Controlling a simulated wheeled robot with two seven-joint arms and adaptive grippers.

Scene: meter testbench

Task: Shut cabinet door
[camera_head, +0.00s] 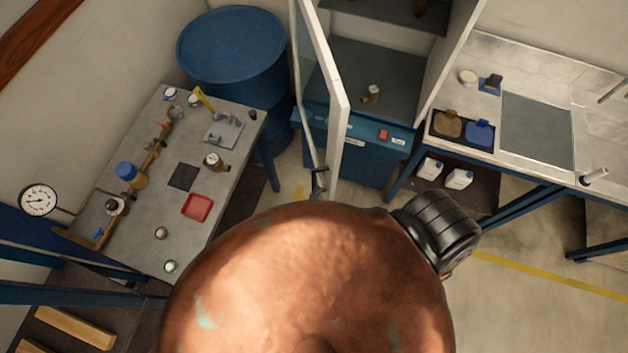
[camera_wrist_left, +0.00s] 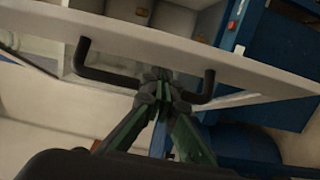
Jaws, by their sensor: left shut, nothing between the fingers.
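The cabinet (camera_head: 372,75) stands at the top middle of the head view, its inside showing. Its white-edged door (camera_head: 338,115) stands open toward me on the left. In the left wrist view the door (camera_wrist_left: 255,73) crosses the picture, with a black bar handle (camera_wrist_left: 105,76) on its face. My left gripper (camera_wrist_left: 160,83) is shut and empty, its fingertips overlapping the middle of the handle in the picture; I cannot tell if they touch it. In the head view, a large copper-coloured rounded shape hides the area below the door. My right gripper is not in view.
A grey table (camera_head: 225,180) with valves and a red tray (camera_head: 197,207) stands left of the door. A blue drum (camera_head: 232,50) stands behind it. A brass fitting (camera_head: 371,94) sits inside the cabinet. A bench (camera_head: 538,130) stands right, with bare floor in front.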

